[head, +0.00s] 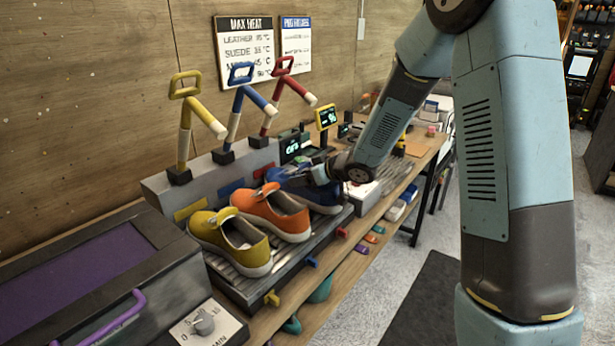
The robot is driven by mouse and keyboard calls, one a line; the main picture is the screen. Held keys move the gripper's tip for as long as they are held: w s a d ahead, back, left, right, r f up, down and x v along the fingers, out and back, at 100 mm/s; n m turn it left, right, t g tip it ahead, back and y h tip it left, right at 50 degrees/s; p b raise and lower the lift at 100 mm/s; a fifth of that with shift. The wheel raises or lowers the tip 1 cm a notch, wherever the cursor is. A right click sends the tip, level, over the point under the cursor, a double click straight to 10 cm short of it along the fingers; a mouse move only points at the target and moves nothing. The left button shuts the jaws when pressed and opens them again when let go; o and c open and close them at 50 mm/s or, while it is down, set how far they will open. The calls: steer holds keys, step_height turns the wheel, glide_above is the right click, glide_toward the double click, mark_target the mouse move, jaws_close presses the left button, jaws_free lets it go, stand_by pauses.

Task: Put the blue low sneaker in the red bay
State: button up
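The blue low sneaker (322,204) is at the far end of a ribbed grey rack (290,263), beyond the orange sneaker (270,215). It is in line with the red plate (263,170) that marks the red bay, with the red lever above. My gripper (312,178) is at the top of the blue sneaker, over its opening. My wrist hides part of the shoe. I cannot tell whether the fingers are closed on it, or whether its sole rests on the rack.
A yellow sneaker (232,243) is in the nearest bay, and the orange one is in line with the blue plate (232,187). Yellow, blue and red levers (285,82) stand behind. A purple-topped box (75,275) is at the left. Small screens (291,148) and a grey mat lie beyond.

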steer(key=shift+f, duration=0.3)
steer(key=o, duration=1.7)
steer(key=shift+d, duration=0.1)
steer(key=v, duration=1.3)
steer(key=shift+s+d+r, duration=0.1)
steer(key=shift+s+d, duration=0.05)
steer(key=shift+d, duration=0.1)
steer(key=shift+s+d+r, duration=0.3)
steer(key=shift+d+r, duration=0.1)
steer(key=shift+r, duration=0.45)
steer(key=shift+s+d+r, duration=0.3)
steer(key=shift+d+r, duration=0.1)
steer(key=shift+r, duration=0.45)
steer(key=shift+s+d+r, duration=0.3)
steer(key=shift+d+r, duration=0.1)
steer(key=shift+r, duration=0.4)
steer(key=shift+r, duration=0.1)
